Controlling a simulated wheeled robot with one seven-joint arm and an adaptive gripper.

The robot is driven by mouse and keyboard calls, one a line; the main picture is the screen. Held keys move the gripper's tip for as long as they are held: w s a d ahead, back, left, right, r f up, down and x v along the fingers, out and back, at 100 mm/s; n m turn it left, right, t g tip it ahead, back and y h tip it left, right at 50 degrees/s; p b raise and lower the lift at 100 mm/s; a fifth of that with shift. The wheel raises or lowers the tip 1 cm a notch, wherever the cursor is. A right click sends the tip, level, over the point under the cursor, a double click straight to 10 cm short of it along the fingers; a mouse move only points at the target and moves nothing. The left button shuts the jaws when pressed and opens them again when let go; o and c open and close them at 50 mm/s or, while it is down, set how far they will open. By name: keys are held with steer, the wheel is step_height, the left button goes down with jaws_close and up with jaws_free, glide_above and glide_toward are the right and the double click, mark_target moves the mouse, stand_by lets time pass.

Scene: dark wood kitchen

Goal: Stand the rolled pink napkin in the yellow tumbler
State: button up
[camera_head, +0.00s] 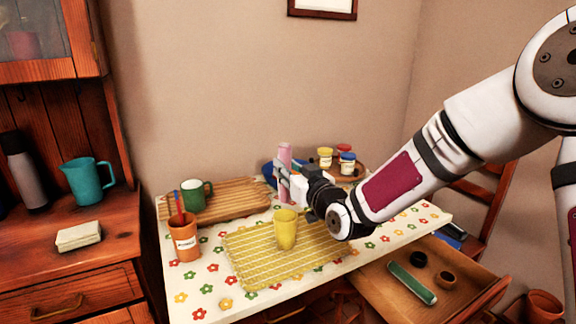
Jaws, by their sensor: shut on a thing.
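The rolled pink napkin (285,158) is upright, held in my gripper (284,177). My gripper is shut on it, with the roll showing above and below the fingers. The napkin's lower end shows near the back of the table, behind the tumbler in the picture; I cannot tell its exact height. The yellow tumbler (286,232) stands upright on the yellow woven mat (251,258), below and in front of my gripper. The inside of the tumbler is mostly hidden.
A wooden board (232,206) with a green mug (196,194) lies at the back left. An orange cup (185,243) holding utensils stands at the left. Several jars (346,163) sit on a tray at the back right. An open drawer (455,296) juts out at the front right.

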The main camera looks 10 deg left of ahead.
steer(key=shift+f+b, duration=4.1)
steer(key=shift+f, duration=0.8)
steer(key=o, duration=1.1)
steer(key=shift+c, duration=0.2)
glide_toward(288, 203)
steer(key=shift+v, duration=1)
